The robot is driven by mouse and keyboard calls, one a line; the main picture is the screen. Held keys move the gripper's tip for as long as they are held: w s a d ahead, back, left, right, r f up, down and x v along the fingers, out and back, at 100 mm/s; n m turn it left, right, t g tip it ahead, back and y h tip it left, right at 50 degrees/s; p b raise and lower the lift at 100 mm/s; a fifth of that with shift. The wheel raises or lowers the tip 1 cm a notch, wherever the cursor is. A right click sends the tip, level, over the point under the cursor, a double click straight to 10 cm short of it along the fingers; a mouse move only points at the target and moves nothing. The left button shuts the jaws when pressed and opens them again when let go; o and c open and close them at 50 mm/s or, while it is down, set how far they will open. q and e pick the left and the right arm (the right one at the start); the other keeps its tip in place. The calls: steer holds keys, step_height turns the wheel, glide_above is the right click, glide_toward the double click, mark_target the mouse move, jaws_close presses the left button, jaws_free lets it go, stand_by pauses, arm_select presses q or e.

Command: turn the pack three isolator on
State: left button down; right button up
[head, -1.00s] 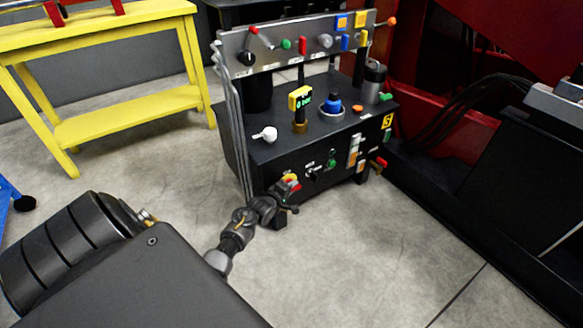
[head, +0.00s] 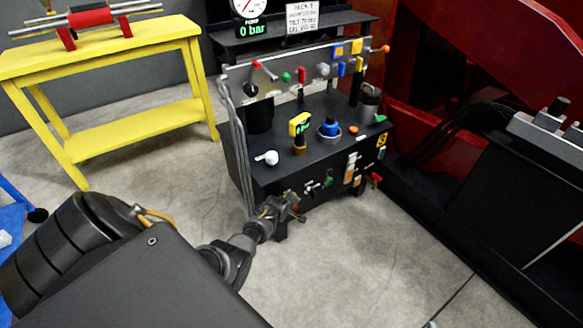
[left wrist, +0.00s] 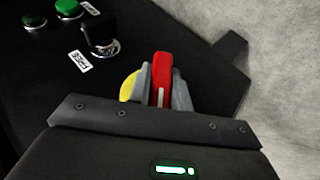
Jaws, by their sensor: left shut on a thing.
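The pack is a black console (head: 270,183) with knobs and levers, standing at the middle of the head view. Its isolator, a red handle (left wrist: 162,78) on a yellow disc (left wrist: 130,87), sits on the front face at the lower left corner. My left gripper (head: 291,202) is at that corner and hides most of the isolator in the head view. In the left wrist view my left gripper (left wrist: 160,92) is shut on the red handle, with a grey finger on each side. The right gripper is not in view.
A black knob (left wrist: 100,35) and green buttons (left wrist: 68,7) are close to the isolator. Above the console are a gauge with a "0 bar" readout (head: 253,29) and a white placard (head: 302,17). A yellow bench (head: 120,125) stands left; red machinery (head: 470,60) stands right.

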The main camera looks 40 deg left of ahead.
arm_select(q)
steer(key=shift+w+m+g+p, duration=0.1)
steer(key=shift+m+g+p, duration=0.3)
steer(key=shift+g, duration=0.8)
steer(key=shift+g+y, duration=0.3)
steer(key=shift+g, duration=0.1)
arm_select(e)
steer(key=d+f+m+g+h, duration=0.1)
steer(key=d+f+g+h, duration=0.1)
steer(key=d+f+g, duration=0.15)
arm_select(q)
steer(key=shift+f+g, duration=0.1)
steer(key=shift+g, duration=0.2)
steer(key=g+y+b, duration=0.1)
steer(key=g+b, duration=0.2)
steer(key=shift+m, duration=0.4)
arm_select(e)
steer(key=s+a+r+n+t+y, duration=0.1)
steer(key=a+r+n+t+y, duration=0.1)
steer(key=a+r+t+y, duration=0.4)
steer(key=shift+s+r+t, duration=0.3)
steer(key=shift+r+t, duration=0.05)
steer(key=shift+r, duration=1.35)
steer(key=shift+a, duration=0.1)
arm_select(q)
steer(key=c, duration=1.3)
jaws_free()
